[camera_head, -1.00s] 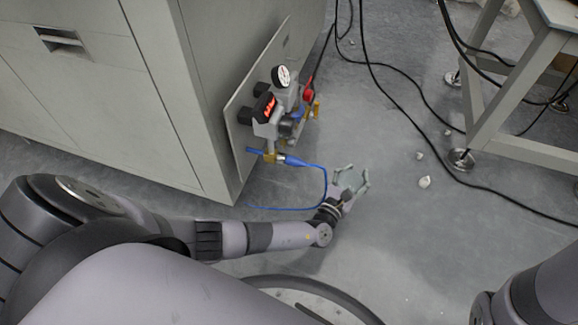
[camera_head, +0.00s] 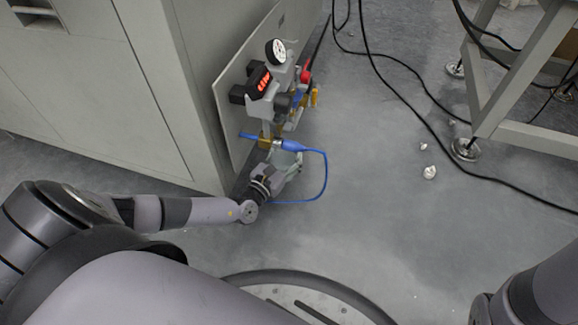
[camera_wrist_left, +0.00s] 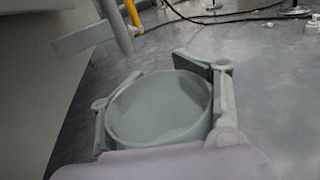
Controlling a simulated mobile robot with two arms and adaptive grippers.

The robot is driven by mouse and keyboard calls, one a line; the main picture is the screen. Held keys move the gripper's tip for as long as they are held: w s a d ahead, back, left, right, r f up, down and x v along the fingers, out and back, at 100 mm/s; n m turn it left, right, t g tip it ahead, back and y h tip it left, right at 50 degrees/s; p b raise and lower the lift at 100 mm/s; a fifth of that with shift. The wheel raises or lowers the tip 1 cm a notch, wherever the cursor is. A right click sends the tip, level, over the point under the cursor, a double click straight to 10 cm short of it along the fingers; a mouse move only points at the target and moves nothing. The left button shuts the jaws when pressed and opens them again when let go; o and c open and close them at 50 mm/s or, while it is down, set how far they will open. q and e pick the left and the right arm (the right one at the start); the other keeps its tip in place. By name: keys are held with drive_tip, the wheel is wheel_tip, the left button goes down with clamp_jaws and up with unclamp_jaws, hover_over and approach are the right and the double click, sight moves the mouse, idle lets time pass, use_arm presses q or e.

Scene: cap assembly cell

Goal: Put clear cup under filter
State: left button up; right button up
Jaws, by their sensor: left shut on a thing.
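My left gripper (camera_head: 286,172) is shut on the clear cup (camera_wrist_left: 158,105). In the left wrist view the cup is round, shallow and grey-green, with its open side facing the camera and the fingers on both sides of it. In the head view the gripper and cup are low beside the cabinet, just under the pressure gauge and filter assembly (camera_head: 268,103). The blue hose fitting (camera_head: 292,146) partly hides the cup there. I cannot tell whether the cup touches the assembly. My right gripper is out of view.
The assembly sits on a plate (camera_head: 228,110) on the side of a grey cabinet (camera_head: 100,95). A blue hose (camera_head: 326,175) loops beside my gripper. Black cables (camera_head: 430,120) and small white scraps (camera_head: 430,172) lie on the floor. A table frame (camera_head: 510,75) stands at right.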

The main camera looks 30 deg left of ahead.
sight(288, 163)
use_arm(q)
wheel_tip(288, 163, down, 4)
drive_tip(key=b, duration=0.4)
drive_tip(key=shift+a+f, duration=0.15)
drive_tip(key=shift+f, duration=0.05)
drive_tip(key=shift+a, duration=0.1)
drive_tip(key=shift+r, duration=0.15)
drive_tip(key=o, duration=1.1)
